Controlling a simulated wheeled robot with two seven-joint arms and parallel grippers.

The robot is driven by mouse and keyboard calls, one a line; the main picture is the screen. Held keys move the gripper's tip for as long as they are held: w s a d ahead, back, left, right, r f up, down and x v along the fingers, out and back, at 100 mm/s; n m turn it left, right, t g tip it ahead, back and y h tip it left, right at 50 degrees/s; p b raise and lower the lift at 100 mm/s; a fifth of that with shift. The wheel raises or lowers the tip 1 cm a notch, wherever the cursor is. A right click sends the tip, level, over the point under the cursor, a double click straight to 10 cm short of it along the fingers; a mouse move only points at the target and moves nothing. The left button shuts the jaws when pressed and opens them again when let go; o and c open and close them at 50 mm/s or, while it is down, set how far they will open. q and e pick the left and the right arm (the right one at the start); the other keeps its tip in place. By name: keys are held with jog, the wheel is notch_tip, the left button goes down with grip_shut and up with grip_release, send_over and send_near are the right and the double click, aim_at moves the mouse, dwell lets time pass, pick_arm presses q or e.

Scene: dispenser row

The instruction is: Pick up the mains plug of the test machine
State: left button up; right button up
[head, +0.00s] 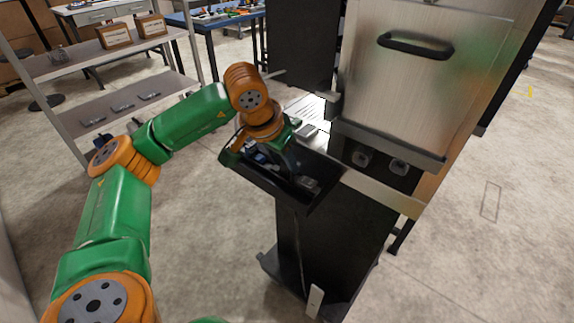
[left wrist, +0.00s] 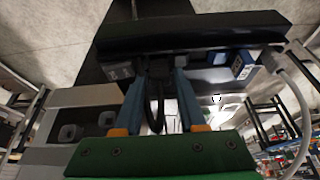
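My left gripper (head: 282,162) reaches down into a black tray (head: 322,200) on a dark pedestal beside the metal test machine (head: 410,95). In the left wrist view its two blue fingers (left wrist: 160,76) stand on either side of a dark object (left wrist: 160,66), which looks like the mains plug. A black cable loop (left wrist: 154,112) hangs between the fingers towards the hand. I cannot tell whether the fingers press on the dark object or only flank it. In the head view the hand hides it. My right gripper is not in view.
Two round sockets or knobs (head: 380,162) sit low on the machine. A grey cable (left wrist: 297,95) curves at the right of the wrist view. A shelf (head: 110,60) stands at left.

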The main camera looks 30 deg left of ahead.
pick_arm(q)
jog(key=shift+w+f, duration=0.6)
jog(key=shift+f, duration=0.1)
jog(key=shift+s+r, duration=0.1)
jog(key=shift+s, duration=0.05)
jog(key=c, duration=0.6)
grip_shut()
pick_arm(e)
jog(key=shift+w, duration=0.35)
pick_arm(q)
jog(key=shift+d+r, duration=0.1)
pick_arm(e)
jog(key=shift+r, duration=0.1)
